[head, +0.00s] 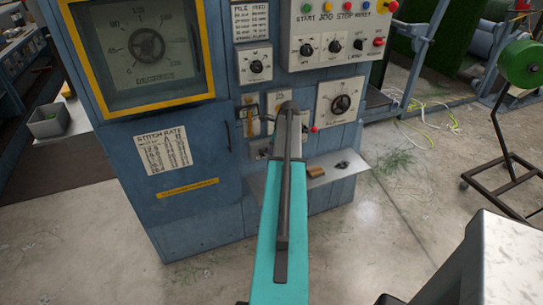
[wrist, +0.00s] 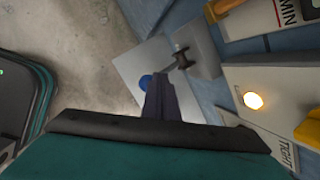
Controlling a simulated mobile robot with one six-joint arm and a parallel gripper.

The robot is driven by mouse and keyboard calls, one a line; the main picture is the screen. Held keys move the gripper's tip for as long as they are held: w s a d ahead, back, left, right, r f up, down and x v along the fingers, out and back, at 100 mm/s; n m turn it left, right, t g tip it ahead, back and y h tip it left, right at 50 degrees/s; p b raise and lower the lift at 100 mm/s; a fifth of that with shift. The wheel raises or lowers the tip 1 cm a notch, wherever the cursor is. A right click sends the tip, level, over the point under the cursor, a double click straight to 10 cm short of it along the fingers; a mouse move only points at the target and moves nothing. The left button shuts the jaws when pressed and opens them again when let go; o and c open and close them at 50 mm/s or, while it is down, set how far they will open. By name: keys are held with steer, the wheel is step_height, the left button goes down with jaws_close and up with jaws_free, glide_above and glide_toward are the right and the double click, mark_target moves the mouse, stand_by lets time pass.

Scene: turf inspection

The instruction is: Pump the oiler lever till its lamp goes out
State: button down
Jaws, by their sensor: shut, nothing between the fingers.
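In the wrist view my gripper (wrist: 161,84) is shut and empty, a narrow dark shape pointing at the machine front. Just beside its tip is a blue ball knob (wrist: 145,82), partly covered by the gripper. The knob seems to belong to the lever at a dark pivot bracket (wrist: 181,58) on a grey plate (wrist: 202,52). I cannot tell whether gripper and knob touch. A round lamp (wrist: 253,100) on a pale panel glows warm yellow, so it is lit. In the head view my own arm hides the gripper and most of the lever area.
The blue machine cabinet (head: 180,115) fills the middle of the head view. A grey shelf (head: 329,184) juts out below the controls, holding a brown block (head: 316,171). A red-knobbed lever (head: 314,129) sits right of my arm. A green reel stand (head: 522,64) stands at the right.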

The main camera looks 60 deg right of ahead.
steer(key=shift+s+a+f+b, duration=0.25)
steer(key=shift+s+f, duration=0.1)
steer(key=shift+f, duration=0.55)
steer(key=shift+s+a+f+b, duration=0.25)
steer(key=shift+s+f+b, duration=0.05)
steer(key=shift+f, duration=0.55)
steer(key=shift+s+a+f+b, duration=0.25)
steer(key=shift+s+f, duration=0.1)
steer(key=shift+f, duration=0.55)
stand_by(5.3)
